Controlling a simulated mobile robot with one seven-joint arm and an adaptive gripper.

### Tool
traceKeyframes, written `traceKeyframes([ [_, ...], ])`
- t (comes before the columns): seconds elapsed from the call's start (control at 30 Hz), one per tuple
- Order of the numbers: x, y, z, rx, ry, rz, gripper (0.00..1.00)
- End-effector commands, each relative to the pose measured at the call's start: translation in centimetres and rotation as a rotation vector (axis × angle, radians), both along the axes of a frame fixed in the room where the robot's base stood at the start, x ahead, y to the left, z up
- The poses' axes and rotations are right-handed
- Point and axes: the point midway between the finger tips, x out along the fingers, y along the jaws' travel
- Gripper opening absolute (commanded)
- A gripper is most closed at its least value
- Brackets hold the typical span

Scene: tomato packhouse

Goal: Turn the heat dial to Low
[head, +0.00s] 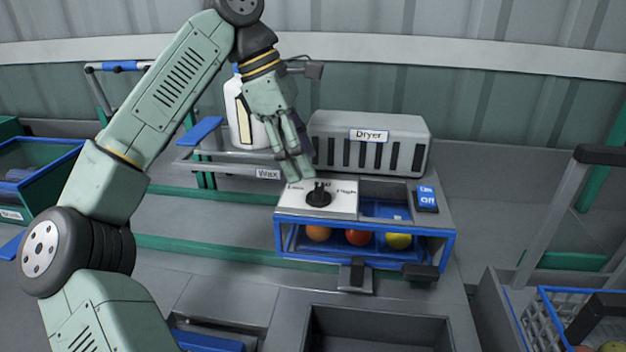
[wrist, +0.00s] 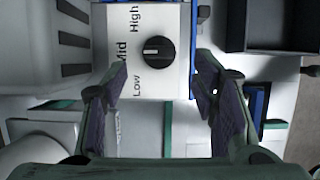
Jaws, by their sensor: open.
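The heat dial (head: 319,195) is a black round knob on a white panel at the front of the dryer station. In the wrist view the dial (wrist: 158,50) shows between my fingertips, beside the printed words Low, Mid and High. Its pale pointer mark appears to face Mid. My gripper (head: 297,172) hangs just above and behind the dial, fingers pointing down. In the wrist view my gripper (wrist: 162,64) is open, one finger to each side of the dial, with nothing held. Its fingers appear apart from the knob.
A grey dryer box (head: 369,145) stands behind the panel. A blue On/Off switch (head: 426,199) is to the right. Fruits, including a red one (head: 357,238), lie in the blue-framed bay below. A white bottle (head: 243,115) stands behind my gripper.

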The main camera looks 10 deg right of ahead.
Motion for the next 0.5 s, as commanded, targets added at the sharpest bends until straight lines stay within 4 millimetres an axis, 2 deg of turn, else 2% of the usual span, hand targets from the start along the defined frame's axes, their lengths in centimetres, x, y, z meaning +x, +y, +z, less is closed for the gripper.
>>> traceKeyframes([
  [0.1, -0.4, -0.8, -2.1, -0.002, 0.001, -0.004, 0.53],
  [0.2, -0.6, -1.3, -3.3, -0.001, 0.001, -0.001, 0.53],
  [0.33, -0.7, -1.7, -4.4, 0.001, 0.0, 0.0, 0.53],
  [0.5, -0.8, -1.9, -4.9, 0.0, -0.001, 0.0, 0.53],
])
